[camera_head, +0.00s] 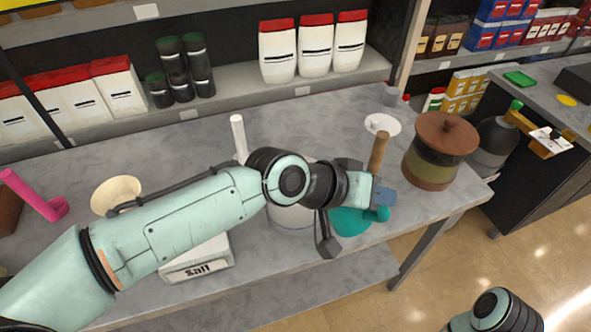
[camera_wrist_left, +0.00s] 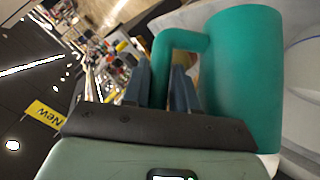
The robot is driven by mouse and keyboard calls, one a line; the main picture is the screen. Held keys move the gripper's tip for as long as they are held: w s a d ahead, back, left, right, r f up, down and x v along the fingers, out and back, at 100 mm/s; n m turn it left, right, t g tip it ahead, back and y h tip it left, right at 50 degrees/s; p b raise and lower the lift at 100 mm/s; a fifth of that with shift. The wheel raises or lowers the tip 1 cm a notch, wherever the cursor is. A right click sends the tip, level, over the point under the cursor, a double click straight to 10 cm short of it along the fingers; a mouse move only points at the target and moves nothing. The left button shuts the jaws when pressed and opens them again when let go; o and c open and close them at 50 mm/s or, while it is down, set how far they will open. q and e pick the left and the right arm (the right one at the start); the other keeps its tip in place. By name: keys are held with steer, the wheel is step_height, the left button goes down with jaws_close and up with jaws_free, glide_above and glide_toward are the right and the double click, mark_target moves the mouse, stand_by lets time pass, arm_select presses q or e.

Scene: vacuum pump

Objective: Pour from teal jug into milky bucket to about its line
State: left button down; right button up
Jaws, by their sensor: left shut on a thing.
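The teal jug (camera_head: 349,221) shows at the front of the table, partly covered by my left gripper (camera_head: 381,196). In the left wrist view the jug (camera_wrist_left: 243,80) is large, and its handle runs between the fingers of my left gripper (camera_wrist_left: 163,88), which is shut on it. The milky bucket (camera_head: 292,217) stands just left of the jug, mostly hidden behind my left arm. A pale curved wall, likely the bucket (camera_wrist_left: 304,75), shows beside the jug in the wrist view. The bucket's line and the liquid level are hidden. I cannot tell how far the jug is tilted. My right gripper is out of view.
A lidded brown-green pot (camera_head: 439,150) stands to the right, with a wooden stick (camera_head: 378,152) and white dish (camera_head: 382,124) nearby. A white upright handle (camera_head: 239,137) is behind my arm. A cream bowl (camera_head: 117,194), pink pestle (camera_head: 31,193) and white labelled box (camera_head: 198,262) are left.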

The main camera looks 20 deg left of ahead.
mark_target(382, 220)
arm_select(q)
steer(key=shift+s+d+f+m+y+p, duration=0.2)
steer(key=shift+d+f+y+p, duration=0.15)
steer(key=shift+d+f+p, duration=0.15)
steer(key=shift+s+d+f+m+y+p, duration=0.2)
steer(key=shift+d+f+y+p, duration=0.2)
steer(key=shift+p, duration=0.2)
steer(key=shift+s+d+f+y+b, duration=0.1)
steer(key=shift+d+f+y+b, duration=0.15)
steer(key=shift+f, duration=0.25)
steer(key=shift+s+d+f+b, duration=0.1)
steer(key=shift+f+b, duration=0.2)
steer(key=shift+f, duration=0.15)
steer(key=shift+s+d+f+t+b, duration=0.1)
steer(key=shift+d+f+t+b, duration=0.05)
steer(key=shift+f+t+b, duration=0.2)
step_height(382, 220, down, 6)
steer(key=s+d+m+t+y+b, duration=0.1)
steer(key=d+m+y+b, duration=0.1)
steer(key=b, duration=0.7)
steer(key=shift+d+f+y, duration=0.15)
steer(key=shift+d+y, duration=0.3)
steer(key=shift+y, duration=0.25)
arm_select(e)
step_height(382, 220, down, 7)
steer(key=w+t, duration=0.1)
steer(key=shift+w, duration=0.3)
arm_select(q)
steer(key=shift+s+t, duration=0.1)
steer(key=shift+t, duration=0.15)
